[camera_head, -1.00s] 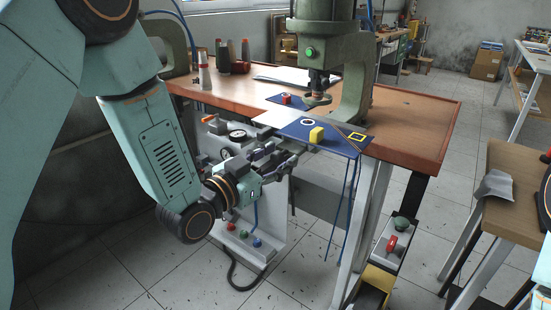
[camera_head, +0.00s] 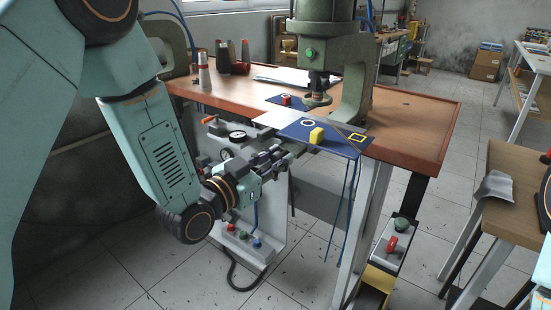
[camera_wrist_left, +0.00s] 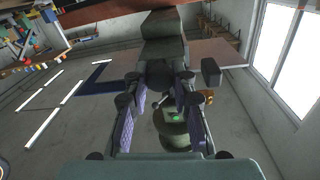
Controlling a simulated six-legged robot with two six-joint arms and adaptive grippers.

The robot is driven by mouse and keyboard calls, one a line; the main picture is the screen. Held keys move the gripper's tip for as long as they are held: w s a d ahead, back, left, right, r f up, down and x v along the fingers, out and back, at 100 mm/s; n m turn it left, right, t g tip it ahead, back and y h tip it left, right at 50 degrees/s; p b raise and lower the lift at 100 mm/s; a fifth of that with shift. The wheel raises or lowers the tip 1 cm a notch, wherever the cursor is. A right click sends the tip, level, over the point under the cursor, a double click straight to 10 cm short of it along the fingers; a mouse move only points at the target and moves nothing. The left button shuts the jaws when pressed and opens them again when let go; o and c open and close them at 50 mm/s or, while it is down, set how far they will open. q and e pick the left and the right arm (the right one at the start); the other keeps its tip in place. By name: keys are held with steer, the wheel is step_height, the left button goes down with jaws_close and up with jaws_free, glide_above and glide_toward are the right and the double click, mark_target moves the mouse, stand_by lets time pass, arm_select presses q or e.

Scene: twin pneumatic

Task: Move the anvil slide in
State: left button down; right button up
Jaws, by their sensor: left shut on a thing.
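My left gripper (camera_head: 276,160) is in front of the workbench's near edge, below the blue mat, its fingers pointing toward the press. It is shut on what looks like the handle end of the anvil slide (camera_head: 298,148), a grey part running in under the bench edge. The fingers hide most of the held part. In the left wrist view the purple finger pads (camera_wrist_left: 125,128) stand on either side of a small grey knob and a green round part (camera_wrist_left: 175,137). Exact contact is hard to tell. My right gripper is out of view.
The green press (camera_head: 335,60) stands over the wooden bench (camera_head: 410,115).

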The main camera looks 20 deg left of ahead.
mark_target(287, 150)
arm_select(q)
steer(key=shift+f, duration=0.1)
steer(key=x, duration=0.4)
steer(key=shift+a, duration=0.1)
steer(key=c, duration=1.5)
jaws_free()
steer(key=shift+c, duration=0.2)
steer(key=o, duration=0.4)
steer(key=shift+w, duration=0.25)
steer(key=shift+o, duration=0.2)
steer(key=shift+s, duration=0.15)
steer(key=v, duration=1.2)
